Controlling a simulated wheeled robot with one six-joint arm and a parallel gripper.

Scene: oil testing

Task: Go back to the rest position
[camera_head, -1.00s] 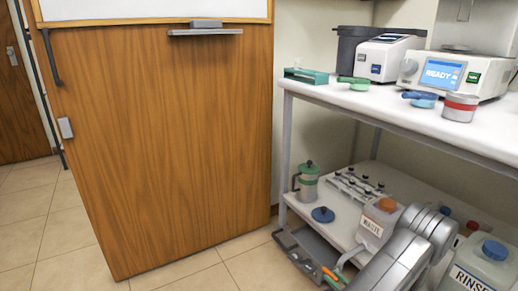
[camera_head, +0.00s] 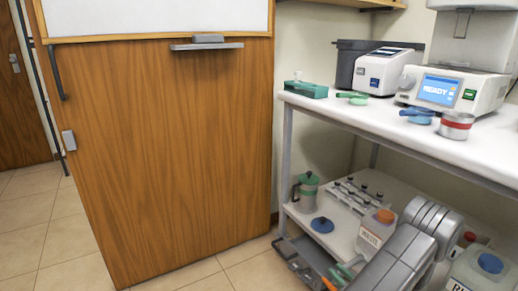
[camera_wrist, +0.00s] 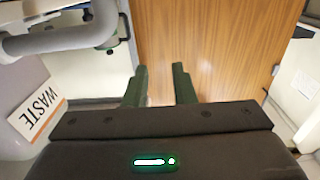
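My gripper (camera_wrist: 160,88) shows in the wrist view with its two dark green fingers apart. The space between them is empty, with the wooden panel behind. In the head view my folded grey arm is at the lower right, in front of the lower shelf. I cannot clearly make out my fingertips there.
A large wooden panel (camera_head: 165,150) stands left of a white bench (camera_head: 400,130) with instruments. The lower shelf (camera_head: 338,238) holds a WASTE container (camera_head: 375,238), a green-banded jug (camera_head: 307,192) and a vial rack (camera_head: 350,200). A tray (camera_head: 308,262) is below. Tiled floor (camera_head: 50,225) is open at left.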

